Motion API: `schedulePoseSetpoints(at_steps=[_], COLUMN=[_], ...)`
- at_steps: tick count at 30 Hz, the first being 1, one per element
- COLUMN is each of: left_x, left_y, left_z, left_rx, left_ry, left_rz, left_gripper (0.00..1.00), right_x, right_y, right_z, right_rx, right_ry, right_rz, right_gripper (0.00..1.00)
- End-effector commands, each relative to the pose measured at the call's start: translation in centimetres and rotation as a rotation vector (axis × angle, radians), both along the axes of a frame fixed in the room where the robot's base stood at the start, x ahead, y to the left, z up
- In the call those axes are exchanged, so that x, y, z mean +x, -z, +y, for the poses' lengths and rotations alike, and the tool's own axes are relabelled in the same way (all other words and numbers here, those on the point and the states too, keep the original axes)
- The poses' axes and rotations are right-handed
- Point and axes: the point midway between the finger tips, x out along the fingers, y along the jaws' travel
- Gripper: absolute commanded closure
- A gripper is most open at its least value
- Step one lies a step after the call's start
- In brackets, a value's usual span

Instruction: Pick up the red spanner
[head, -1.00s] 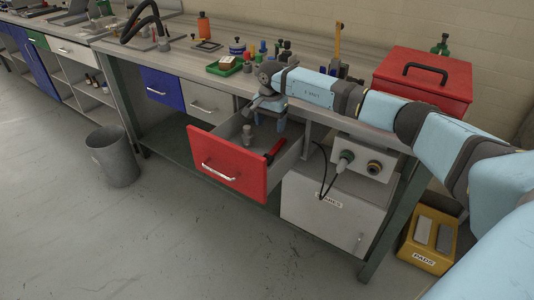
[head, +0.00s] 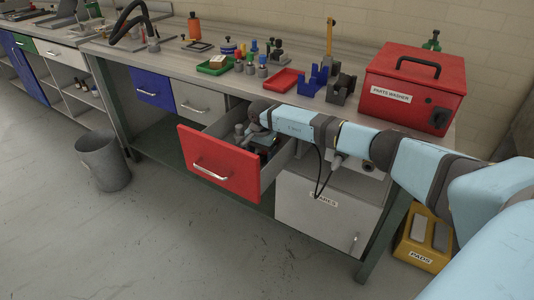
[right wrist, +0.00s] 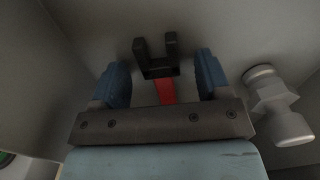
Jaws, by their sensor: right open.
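The red spanner (right wrist: 166,92) lies in the open drawer (head: 219,163), which has a red front. In the right wrist view its black forked jaw end points away from my gripper and its red handle runs back under the gripper body. My right gripper (right wrist: 163,65) is open, with one blue finger on each side of the spanner and gaps on both sides. In the head view my right gripper (head: 262,148) reaches down into the drawer and hides most of the spanner. I cannot tell how far the fingertips are above the drawer floor. My left gripper is not in view.
Drawer walls are close around. On the bench above are a red parts washer (head: 413,88), a green tray (head: 216,66) and a red tray (head: 284,80).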

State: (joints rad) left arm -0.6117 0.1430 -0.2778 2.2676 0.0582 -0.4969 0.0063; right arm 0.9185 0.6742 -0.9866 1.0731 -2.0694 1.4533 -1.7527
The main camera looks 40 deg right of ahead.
Motion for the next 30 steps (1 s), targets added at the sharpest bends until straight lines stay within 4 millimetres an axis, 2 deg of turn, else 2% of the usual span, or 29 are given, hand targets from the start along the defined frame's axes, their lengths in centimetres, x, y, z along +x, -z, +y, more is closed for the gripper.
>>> schedulePoseSetpoints(at_steps=[7,8,15,16,24,26,30], left_x=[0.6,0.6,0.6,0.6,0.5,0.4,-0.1], left_y=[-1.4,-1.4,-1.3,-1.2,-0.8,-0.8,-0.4], left_z=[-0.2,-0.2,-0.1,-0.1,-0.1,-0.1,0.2], left_rx=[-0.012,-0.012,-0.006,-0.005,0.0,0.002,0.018], left_ry=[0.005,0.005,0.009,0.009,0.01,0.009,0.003], left_rz=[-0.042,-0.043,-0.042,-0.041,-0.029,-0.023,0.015], left_gripper=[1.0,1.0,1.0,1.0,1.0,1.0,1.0], right_x=[0.0,0.0,0.0,0.0,0.1,0.1,0.1], right_y=[0.4,0.4,0.4,0.4,0.0,-0.7,-3.4], right_z=[0.0,0.0,0.0,0.0,-0.1,-0.1,-0.1], right_rx=[0.0,0.0,0.0,0.0,0.0,0.0,0.0], right_ry=[0.0,0.0,0.0,0.0,0.0,0.0,-0.001], right_rz=[-0.002,-0.002,-0.002,-0.002,-0.003,-0.004,-0.006], right_gripper=[0.3,0.32,0.87,0.89,0.89,0.89,0.89])
